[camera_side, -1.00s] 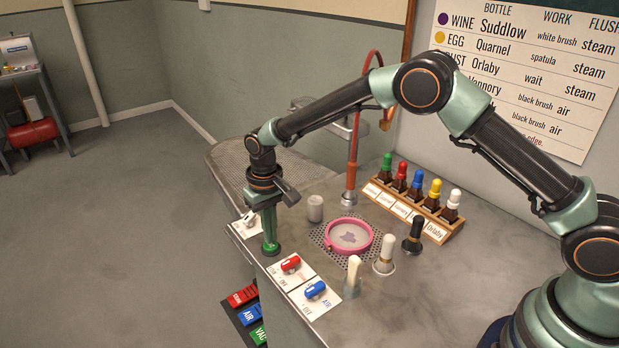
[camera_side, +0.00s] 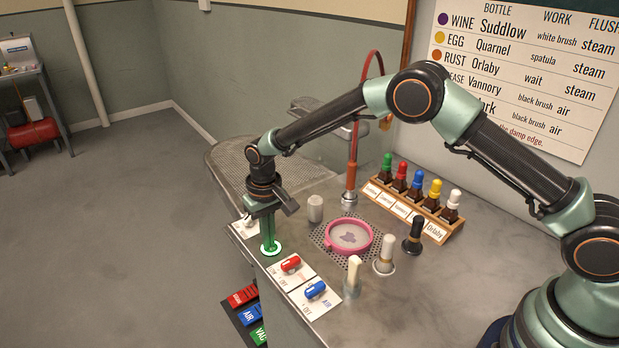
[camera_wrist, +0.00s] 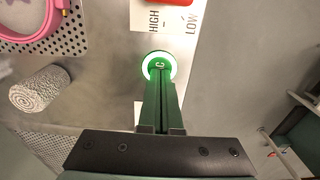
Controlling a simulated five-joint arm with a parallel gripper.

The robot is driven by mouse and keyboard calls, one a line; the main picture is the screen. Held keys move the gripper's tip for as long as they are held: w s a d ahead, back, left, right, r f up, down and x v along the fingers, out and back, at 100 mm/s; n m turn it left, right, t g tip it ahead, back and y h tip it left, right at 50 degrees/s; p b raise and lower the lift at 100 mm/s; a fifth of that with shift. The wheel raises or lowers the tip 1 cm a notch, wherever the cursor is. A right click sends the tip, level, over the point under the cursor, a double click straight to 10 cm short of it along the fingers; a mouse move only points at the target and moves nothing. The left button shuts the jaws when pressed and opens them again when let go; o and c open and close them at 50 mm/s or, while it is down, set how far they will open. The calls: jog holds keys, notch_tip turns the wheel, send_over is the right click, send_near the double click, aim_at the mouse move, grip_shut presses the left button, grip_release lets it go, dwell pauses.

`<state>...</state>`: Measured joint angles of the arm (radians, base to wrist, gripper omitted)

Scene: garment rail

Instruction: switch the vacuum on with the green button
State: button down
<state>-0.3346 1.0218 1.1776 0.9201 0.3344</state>
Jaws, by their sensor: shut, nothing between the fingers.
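The green button (camera_side: 271,250) sits near the front left edge of the worktop, and a bright white ring now glows around it. My gripper (camera_side: 269,246) points down with its fingers shut and empty, their tips on or just over the button. In the wrist view the button (camera_wrist: 159,65) shows its lit ring around the fingertips (camera_wrist: 160,68). The fingers hide part of the button, so how far it is pressed does not show.
A red switch (camera_side: 290,264) and a blue switch (camera_side: 316,290) stand close to the right of the button. A bottle rack (camera_side: 411,212) is behind.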

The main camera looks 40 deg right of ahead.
jog(key=shift+s+d+f, duration=0.15)
jog(key=shift+s+f, duration=0.3)
notch_tip(320, 180, up, 15)
jog(key=shift+w, duration=0.45)
jog(key=s+d+r+t, duration=0.3)
jog(key=s+d+r, duration=0.65)
jog(key=r, duration=0.25)
jog(key=s+d+f+t, duration=0.1)
jog(key=s+d+t, duration=0.1)
jog(key=s+d, duration=0.5)
jog(key=s, duration=0.5)
jog(key=shift+s+d+f, duration=0.3)
jog(key=shift+d+f, duration=0.1)
